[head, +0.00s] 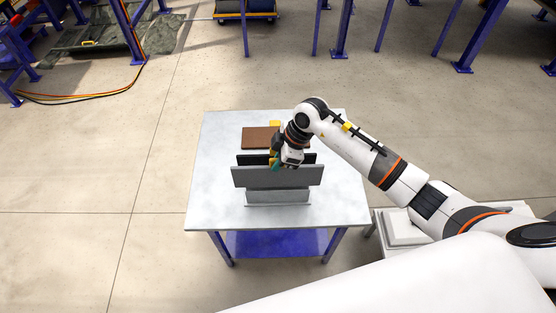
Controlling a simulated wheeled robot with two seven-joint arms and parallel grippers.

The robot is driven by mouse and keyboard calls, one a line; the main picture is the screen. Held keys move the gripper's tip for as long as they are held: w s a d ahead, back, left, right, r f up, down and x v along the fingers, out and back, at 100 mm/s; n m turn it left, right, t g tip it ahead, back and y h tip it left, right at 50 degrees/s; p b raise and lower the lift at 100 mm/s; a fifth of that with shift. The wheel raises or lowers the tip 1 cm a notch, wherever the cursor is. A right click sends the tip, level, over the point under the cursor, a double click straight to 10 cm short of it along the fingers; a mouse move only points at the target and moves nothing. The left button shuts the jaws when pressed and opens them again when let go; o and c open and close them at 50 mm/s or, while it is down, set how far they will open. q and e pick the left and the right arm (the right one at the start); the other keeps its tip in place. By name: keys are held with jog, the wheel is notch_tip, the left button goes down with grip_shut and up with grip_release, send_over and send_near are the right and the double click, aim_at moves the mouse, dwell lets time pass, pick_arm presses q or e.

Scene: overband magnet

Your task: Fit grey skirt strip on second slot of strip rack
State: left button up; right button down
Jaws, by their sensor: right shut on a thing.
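The grey skirt strip (252,178) is a long flat panel, standing upright on its long edge near the middle of the table. My right gripper (280,165) is at its top edge, shut on it. The strip rack (277,198) shows as a lighter grey base below and in front of the strip. A black strip (246,159) stands upright just behind the grey one. The rack's slots are hidden behind the grey strip, so I cannot tell whether the strip is seated or which slot it is over. My left gripper is not in view.
The pale table (210,205) has free room at its left and front. A brown block (256,139) with a yellow part (275,124) lies at the back, partly behind my right arm. A white tray (403,228) stands right of the table.

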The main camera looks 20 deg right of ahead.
aim_at(278, 178)
jog(key=shift+r+p, duration=0.1)
jog(key=shift+p, duration=0.5)
dwell(0.6)
jog(key=shift+f+b, duration=2.35)
jog(key=shift+f, duration=1.75)
jog(key=c, duration=1.4)
grip_release()
jog(key=shift+d+r, duration=0.1)
jog(key=b+v, duration=0.2)
jog(key=v, duration=1)
